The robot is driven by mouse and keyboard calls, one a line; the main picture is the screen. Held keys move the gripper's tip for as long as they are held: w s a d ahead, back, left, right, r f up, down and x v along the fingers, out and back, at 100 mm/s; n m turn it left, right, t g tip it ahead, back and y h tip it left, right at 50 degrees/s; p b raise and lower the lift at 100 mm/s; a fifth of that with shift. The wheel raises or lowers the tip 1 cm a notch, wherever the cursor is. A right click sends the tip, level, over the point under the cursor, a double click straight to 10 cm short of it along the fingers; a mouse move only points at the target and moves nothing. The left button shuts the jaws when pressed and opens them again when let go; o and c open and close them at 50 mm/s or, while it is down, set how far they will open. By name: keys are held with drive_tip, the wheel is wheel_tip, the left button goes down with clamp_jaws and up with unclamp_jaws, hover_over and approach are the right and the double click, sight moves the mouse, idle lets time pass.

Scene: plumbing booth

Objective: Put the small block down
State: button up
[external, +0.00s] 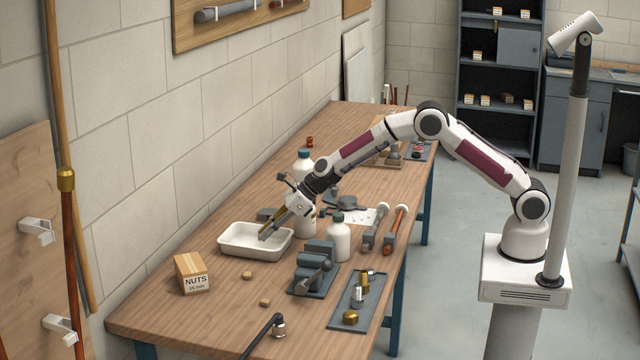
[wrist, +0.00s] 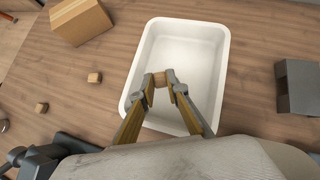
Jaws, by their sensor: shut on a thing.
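My gripper (wrist: 159,80) is shut on a small wooden block (wrist: 160,80), seen between the fingertips in the wrist view. The block and fingertips appear over the near part of a white tray (wrist: 180,24) in that view. In the external view my gripper (external: 266,236) reaches down at the right side of the white tray (external: 240,252). The block is hard to make out there. I cannot tell whether the block touches the tray's floor. The rest of the tray looks empty.
Two small wooden blocks lie on the bench, one (external: 247,275) nearer the tray and one (external: 265,302) farther off. A NUTS box (external: 192,274) stands left of them. A vise (external: 315,268) and white bottles (external: 339,238) stand right of the tray.

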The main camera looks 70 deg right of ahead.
drive_tip(key=shift+f, duration=1.9)
drive_tip(key=shift+f, duration=0.15)
drive_tip(key=o, duration=0.7)
drive_tip(key=shift+s+d+r, duration=0.1)
drive_tip(key=shift+s+r, duration=0.2)
drive_tip(key=shift+r, duration=0.25)
drive_tip(key=v, duration=1.1)
